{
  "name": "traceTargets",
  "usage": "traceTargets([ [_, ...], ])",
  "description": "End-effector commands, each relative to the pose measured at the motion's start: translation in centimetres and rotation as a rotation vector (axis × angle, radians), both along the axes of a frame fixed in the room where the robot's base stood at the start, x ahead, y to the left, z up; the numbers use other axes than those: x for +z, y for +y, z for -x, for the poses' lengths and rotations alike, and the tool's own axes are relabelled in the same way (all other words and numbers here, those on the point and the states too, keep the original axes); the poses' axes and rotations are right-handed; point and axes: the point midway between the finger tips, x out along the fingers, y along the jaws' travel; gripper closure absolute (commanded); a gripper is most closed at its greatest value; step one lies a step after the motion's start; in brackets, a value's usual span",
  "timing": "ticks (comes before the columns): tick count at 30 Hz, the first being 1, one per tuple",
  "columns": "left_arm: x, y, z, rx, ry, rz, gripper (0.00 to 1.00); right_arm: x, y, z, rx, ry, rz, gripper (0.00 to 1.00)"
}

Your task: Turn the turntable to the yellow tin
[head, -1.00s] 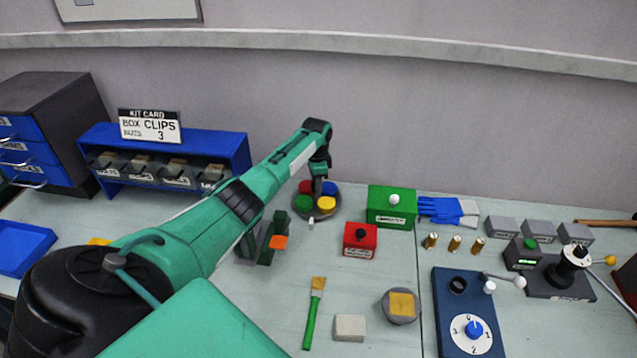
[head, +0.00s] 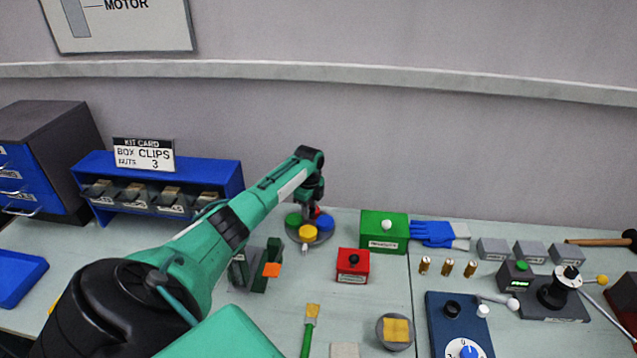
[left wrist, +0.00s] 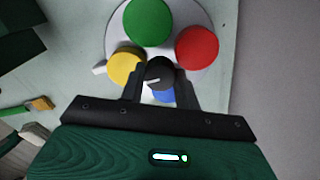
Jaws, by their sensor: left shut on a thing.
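The grey turntable (head: 291,233) carries a green tin (head: 293,219), a yellow tin (head: 308,231), a blue tin (head: 324,221) and a red tin, mostly behind my gripper. A small white marker (head: 305,248) stands at its front edge, and the yellow tin is the one closest to it. In the left wrist view the yellow tin (left wrist: 125,67) also sits nearest the white marker (left wrist: 99,69). My left gripper (left wrist: 161,83) is shut on the black centre knob (left wrist: 160,70). The blue tin (left wrist: 166,96) is partly hidden by it there. My right gripper is out of view.
A red box (head: 352,267) and a green box (head: 384,231) stand right of the turntable. A dark green holder with an orange part (head: 271,270) is front left. A blue bin rack (head: 160,176) is at the back left. A brush (head: 310,325) lies in front.

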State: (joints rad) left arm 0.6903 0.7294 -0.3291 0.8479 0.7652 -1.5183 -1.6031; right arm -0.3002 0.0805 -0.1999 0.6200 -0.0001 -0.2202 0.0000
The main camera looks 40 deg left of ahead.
Motion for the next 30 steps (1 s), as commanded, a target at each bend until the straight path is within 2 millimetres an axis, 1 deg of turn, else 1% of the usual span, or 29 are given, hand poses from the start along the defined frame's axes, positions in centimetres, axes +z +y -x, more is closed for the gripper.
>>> traceTargets([
  [1, 0.13, 0.36, 0.28, -0.01, -0.001, 0.0, 1.0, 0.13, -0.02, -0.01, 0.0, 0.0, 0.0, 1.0],
  [6, 0.13, 0.85, 0.76, -0.033, -0.002, 0.001, 1.0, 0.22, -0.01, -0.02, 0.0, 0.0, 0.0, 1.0],
  [19, 0.14, 0.99, 0.87, -0.039, -0.003, 0.0, 1.0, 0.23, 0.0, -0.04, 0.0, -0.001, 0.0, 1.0],
  [20, 0.14, 0.99, 0.87, -0.039, -0.003, 0.0, 0.66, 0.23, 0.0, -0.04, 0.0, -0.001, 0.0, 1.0],
  [21, 0.14, 0.99, 0.87, -0.039, -0.003, 0.0, 0.58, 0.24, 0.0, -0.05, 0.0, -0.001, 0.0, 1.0],
  [23, 0.13, 0.98, 0.88, -0.039, -0.003, 0.0, 0.46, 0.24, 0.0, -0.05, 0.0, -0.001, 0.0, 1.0],
  [30, 0.06, 0.96, 0.91, -0.039, -0.001, 0.001, 0.46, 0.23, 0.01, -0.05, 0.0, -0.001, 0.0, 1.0],
])
